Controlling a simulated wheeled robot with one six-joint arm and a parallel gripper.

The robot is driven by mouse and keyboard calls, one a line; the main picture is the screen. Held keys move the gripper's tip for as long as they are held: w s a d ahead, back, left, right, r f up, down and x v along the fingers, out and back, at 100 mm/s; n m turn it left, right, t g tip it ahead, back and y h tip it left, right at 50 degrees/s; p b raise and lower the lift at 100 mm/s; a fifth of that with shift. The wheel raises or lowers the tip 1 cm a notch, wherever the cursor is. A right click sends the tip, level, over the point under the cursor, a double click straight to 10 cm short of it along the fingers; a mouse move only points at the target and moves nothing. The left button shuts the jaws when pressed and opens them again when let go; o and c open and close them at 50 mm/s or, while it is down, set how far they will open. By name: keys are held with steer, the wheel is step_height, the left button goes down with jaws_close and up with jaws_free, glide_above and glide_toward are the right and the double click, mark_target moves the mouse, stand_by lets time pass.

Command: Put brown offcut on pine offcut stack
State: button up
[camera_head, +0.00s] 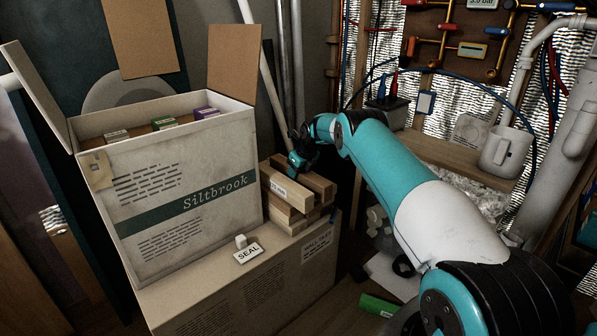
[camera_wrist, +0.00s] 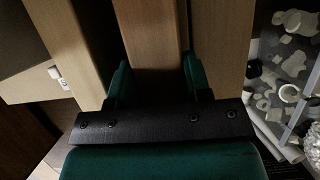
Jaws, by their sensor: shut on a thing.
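The pine offcut stack (camera_head: 290,213) is a crossed pile of pale wood blocks on the large cardboard box. A pale offcut with a white label (camera_head: 287,190) lies at its upper left. The brown offcut (camera_head: 318,184) is beside it at the upper right, level with the top of the pile. My gripper (camera_head: 301,162) is over the back of the pile. In the wrist view, my gripper's green fingers (camera_wrist: 157,80) are shut on the brown offcut (camera_wrist: 150,35), one on each side. I cannot tell whether the brown offcut rests on the stack or hangs just above it.
The open Siltbrook carton (camera_head: 185,195) stands close left of the stack. A SEAL card (camera_head: 248,253) lies on the lower cardboard box (camera_head: 245,295) in front. Pipes stand behind. White fittings (camera_wrist: 290,55) lie below in the wrist view.

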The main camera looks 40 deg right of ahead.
steer(key=shift+f, duration=0.3)
steer(key=o, duration=1.3)
steer(key=p+v, duration=0.2)
steer(key=v, duration=1.5)
steer(key=shift+s+r, duration=0.1)
steer(key=shift+r, duration=0.05)
